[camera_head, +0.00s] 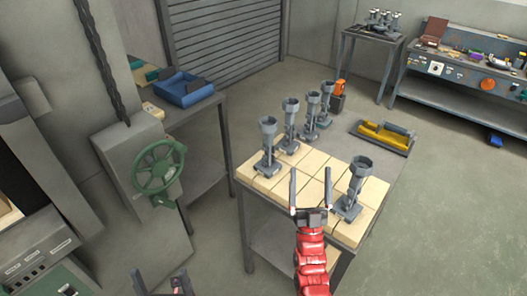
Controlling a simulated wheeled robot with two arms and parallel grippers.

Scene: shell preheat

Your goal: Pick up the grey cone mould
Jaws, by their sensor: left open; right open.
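One grey cone mould (354,185) stands apart at the right front. The others stand in a row behind: one at left (268,147), one beside it (290,126), and more farther back (311,117). My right gripper (310,190), on a red arm, is open and empty over the table, just left of the right front mould and apart from it. My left gripper (161,284) is open at the bottom edge, away from the table, partly cut off.
An orange tool (338,92) and a yellow item in a grey tray (384,135) are at the table's back. A machine with a green handwheel (159,168) stands at left. A blue bin (184,89) sits on a side bench.

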